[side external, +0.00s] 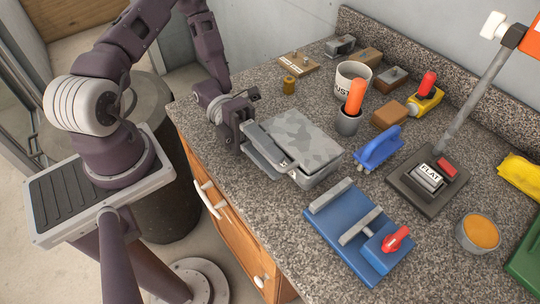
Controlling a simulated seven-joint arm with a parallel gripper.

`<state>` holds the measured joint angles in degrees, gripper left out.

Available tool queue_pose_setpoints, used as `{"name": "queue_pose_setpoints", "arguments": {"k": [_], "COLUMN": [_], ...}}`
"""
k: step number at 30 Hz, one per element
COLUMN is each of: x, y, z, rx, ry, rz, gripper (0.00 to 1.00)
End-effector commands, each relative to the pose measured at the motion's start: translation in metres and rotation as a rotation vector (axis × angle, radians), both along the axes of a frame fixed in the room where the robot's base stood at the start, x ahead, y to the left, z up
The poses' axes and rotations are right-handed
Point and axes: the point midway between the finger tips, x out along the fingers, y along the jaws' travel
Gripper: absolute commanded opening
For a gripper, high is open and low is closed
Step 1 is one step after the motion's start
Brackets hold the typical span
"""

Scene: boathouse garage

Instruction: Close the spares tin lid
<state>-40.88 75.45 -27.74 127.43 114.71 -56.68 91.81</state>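The spares tin (318,179) is a flat grey box on the granite worktop, left of centre. Contact with the tin is unclear. The fingers are small and partly hidden, so their opening does not show.
A blue fixture (340,215) with a red handle lies in front of the tin. A blue clamp-like tool (378,148) stands to its right. A cup with an orange handle (355,95) and a white mug (345,82) stand behind. The worktop's front edge (235,205) is near.

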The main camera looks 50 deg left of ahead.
Motion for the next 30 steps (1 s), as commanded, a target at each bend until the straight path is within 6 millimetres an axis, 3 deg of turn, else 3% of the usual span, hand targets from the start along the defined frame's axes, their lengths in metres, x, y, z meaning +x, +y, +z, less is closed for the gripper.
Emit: {"name": "queue_pose_setpoints", "arguments": {"k": [8,15,19,27,30], "x": [0.0,-0.001,-0.001,-0.002,-0.008], "y": [0.004,0.052,0.068,0.071,0.065], "z": [0.0,0.0,0.0,0.0,0.002], "rx": [0.001,0.003,0.002,0.0,0.005], "ry": [0.0,-0.002,-0.002,0.0,-0.031], "rz": [0.002,0.004,0.003,0.0,-0.037], "gripper": [0.33,0.33,0.33,0.33,0.13]}}
